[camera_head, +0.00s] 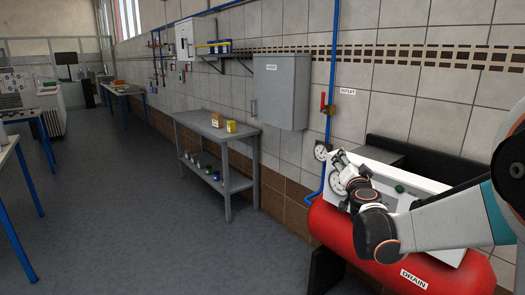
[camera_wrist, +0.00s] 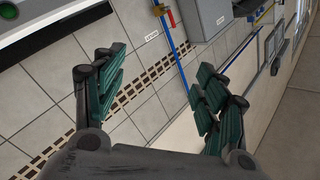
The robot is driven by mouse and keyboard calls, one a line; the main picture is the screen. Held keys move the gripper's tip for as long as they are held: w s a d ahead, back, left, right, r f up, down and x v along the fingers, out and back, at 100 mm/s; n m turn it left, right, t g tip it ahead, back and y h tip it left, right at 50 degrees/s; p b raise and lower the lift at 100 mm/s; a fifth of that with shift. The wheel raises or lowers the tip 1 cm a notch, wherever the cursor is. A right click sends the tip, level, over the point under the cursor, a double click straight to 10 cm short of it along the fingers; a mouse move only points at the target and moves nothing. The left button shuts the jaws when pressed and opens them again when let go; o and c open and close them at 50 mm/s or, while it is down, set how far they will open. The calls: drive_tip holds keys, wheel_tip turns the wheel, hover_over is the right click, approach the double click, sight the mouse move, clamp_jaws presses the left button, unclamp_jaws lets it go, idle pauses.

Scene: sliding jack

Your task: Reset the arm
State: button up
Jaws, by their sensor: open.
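My gripper (camera_wrist: 160,95) is open and empty in the wrist view, its two green-padded fingers spread well apart with the tiled wall behind them. In the head view my gripper (camera_head: 340,160) is at the end of my arm, over the left part of the white-topped unit on the red tank, close to the round gauges. The red tank (camera_head: 345,232) carries a DRAIN label at the lower right. I cannot tell in the head view whether my fingers touch anything there.
A blue pipe (camera_head: 331,60) with a red valve handle (camera_head: 323,102) runs down the wall beside an OUTLET label. A grey cabinet (camera_head: 281,92) hangs left of it. The floor (camera_head: 120,210) at left centre is clear.

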drive_tip(key=s+a+r+n+g+y, duration=0.1)
drive_tip(key=s+a+n+g+y, duration=0.2)
drive_tip(key=s+a, duration=0.45)
drive_tip(key=s+a+r+n+g+y, duration=0.1)
drive_tip(key=s+a+n+y, duration=0.35)
drive_tip(key=s, duration=0.65)
drive_tip(key=s+d+f+g+h, duration=0.1)
drive_tip(key=s+f, duration=0.3)
drive_tip(key=s, duration=0.4)
drive_tip(key=s+d+f+n+g+h, duration=0.1)
drive_tip(key=s+f+g+h, duration=0.1)
drive_tip(key=s+f, duration=0.3)
drive_tip(key=s+d+f+g+h, duration=0.1)
drive_tip(key=s+f+g, duration=0.3)
drive_tip(key=s, duration=0.6)
drive_tip(key=shift+s+d+f, duration=0.25)
drive_tip(key=shift+s+d, duration=0.15)
drive_tip(key=shift+d, duration=0.1)
